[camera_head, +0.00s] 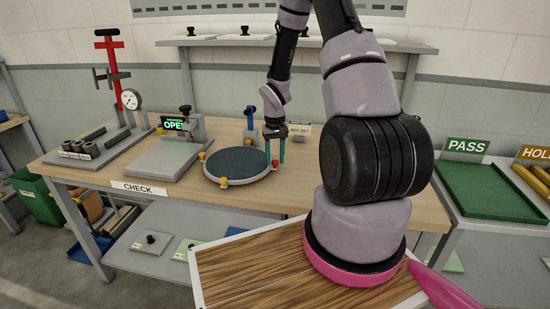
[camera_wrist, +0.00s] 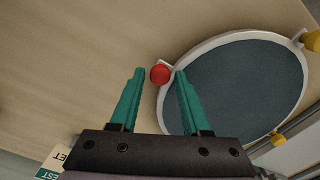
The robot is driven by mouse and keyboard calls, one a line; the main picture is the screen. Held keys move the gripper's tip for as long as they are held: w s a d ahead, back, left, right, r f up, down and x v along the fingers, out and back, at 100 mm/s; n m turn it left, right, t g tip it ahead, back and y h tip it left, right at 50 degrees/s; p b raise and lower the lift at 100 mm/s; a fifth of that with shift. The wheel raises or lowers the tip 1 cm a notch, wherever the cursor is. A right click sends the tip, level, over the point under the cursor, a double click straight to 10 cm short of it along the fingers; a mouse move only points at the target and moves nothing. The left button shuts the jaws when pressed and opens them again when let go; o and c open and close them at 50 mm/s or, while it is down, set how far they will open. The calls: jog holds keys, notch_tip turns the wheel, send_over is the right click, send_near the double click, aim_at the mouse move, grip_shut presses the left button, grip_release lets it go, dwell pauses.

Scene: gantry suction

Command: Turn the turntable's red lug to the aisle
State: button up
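The turntable (camera_head: 237,163) is a round dark-topped disc with a pale rim on the wooden bench. Its red lug (camera_head: 276,164) is on the right side of the rim in the head view. My gripper (camera_head: 274,158) points down at that side, its two teal fingers apart. In the wrist view, the red lug (camera_wrist: 160,75) shows between the tips of my open gripper (camera_wrist: 160,71), with a gap to the left finger; the right fingertip is close to the lug and rim. Contact cannot be told. The turntable (camera_wrist: 240,80) fills the right of the wrist view.
Yellow lugs (camera_head: 223,182) sit on the rim's front and left. A grey fixture (camera_head: 165,158) stands left of the turntable, with a gauge stand (camera_head: 125,130) beyond. A blue-handled device (camera_head: 250,125) is behind. Bare bench lies in front, by the CHECK label (camera_head: 146,188).

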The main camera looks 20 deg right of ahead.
grip_shut()
dwell(1.2)
